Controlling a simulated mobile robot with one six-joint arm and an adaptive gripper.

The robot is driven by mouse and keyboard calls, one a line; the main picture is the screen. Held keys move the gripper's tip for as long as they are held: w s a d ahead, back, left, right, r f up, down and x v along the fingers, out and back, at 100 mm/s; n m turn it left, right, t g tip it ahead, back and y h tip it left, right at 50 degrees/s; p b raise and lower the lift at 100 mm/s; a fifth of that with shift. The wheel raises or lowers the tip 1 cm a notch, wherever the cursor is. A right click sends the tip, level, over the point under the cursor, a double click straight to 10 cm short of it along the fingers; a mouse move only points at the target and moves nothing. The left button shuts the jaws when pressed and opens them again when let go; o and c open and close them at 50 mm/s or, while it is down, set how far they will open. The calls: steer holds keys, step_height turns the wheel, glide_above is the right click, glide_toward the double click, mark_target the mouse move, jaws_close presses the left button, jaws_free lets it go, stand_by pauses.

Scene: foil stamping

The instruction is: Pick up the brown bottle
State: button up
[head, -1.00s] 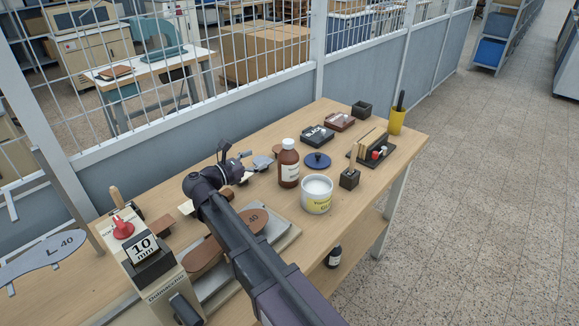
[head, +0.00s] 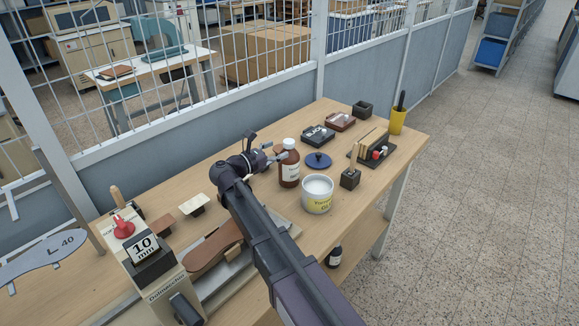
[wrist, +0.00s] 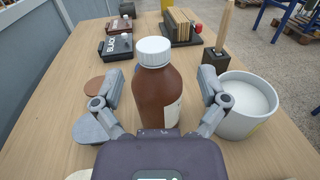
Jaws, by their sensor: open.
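The brown bottle (head: 289,168) with a white cap and a pale label stands upright on the wooden table in the head view. In the wrist view the bottle (wrist: 158,95) is straight ahead, in the middle between my fingers. My gripper (wrist: 160,92) is open, with one finger on each side of the bottle. No clear contact shows on either side. In the head view my gripper (head: 275,156) is at the bottle's left side, and the far finger is partly hidden.
A white tub (head: 317,194) stands close to the bottle's right, near my right finger in the wrist view. A blue lid (head: 318,160), a black box (head: 317,135) and a dark holder (head: 350,178) are behind and right. A small dark bottle (head: 334,256) is on the lower shelf.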

mark_target(288, 141)
steer(key=shift+w+d, duration=0.1)
steer(key=shift+w+a+x, duration=0.1)
steer(key=shift+w+x, duration=0.05)
steer(key=shift+x, duration=1.1)
steer(key=shift+w+a+x, duration=0.1)
steer(key=shift+a+x, duration=0.05)
steer(key=shift+x, duration=1.1)
steer(key=shift+f, duration=0.1)
jaws_close()
steer(key=shift+a, duration=0.1)
step_height(288, 141, up, 10)
steer(key=p, duration=0.9)
steer(key=shift+p, duration=0.4)
